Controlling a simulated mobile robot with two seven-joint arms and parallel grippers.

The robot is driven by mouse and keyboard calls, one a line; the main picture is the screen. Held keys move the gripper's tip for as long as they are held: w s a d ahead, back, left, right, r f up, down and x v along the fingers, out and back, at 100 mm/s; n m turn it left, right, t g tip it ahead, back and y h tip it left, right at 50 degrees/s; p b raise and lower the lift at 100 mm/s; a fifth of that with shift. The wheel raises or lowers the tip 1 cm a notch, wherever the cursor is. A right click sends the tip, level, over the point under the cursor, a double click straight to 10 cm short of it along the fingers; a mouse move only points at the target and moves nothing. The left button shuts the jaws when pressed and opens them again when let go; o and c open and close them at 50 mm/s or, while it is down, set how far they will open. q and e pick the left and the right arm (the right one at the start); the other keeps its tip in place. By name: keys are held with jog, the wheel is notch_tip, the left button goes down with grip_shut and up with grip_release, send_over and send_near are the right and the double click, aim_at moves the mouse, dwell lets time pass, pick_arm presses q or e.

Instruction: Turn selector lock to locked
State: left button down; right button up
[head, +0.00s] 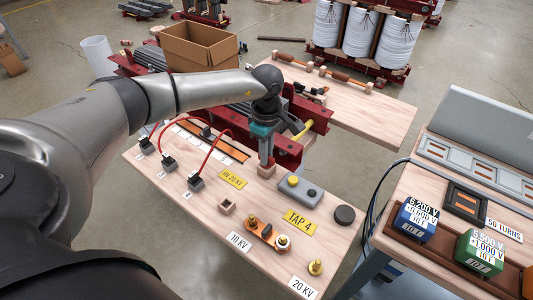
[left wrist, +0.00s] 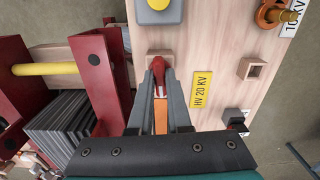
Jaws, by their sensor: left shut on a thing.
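My left gripper (head: 266,160) points down at the workbench and is shut on a small red piece (left wrist: 158,68), which I take to be the selector lock. In the left wrist view the red piece, with a pale mark on it, sits between the fingertips (left wrist: 158,85). A small wooden block (head: 267,170) is right at the fingertips on the bench. The fingers hide much of the red piece, so I cannot tell its exact turn. My right gripper is not in view.
A yellow HV 20 KV label (head: 233,178) and an empty wooden socket (head: 227,206) are near the gripper. A grey box with a yellow button (head: 300,190) stands to the right. Red cables (head: 207,152) arc at left; a red frame (head: 288,155) stands behind.

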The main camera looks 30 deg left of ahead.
pick_arm(q)
jog(key=shift+m, duration=0.5)
jog(key=c, duration=0.9)
grip_release()
jog(key=shift+o, duration=0.2)
jog(key=shift+r, duration=0.1)
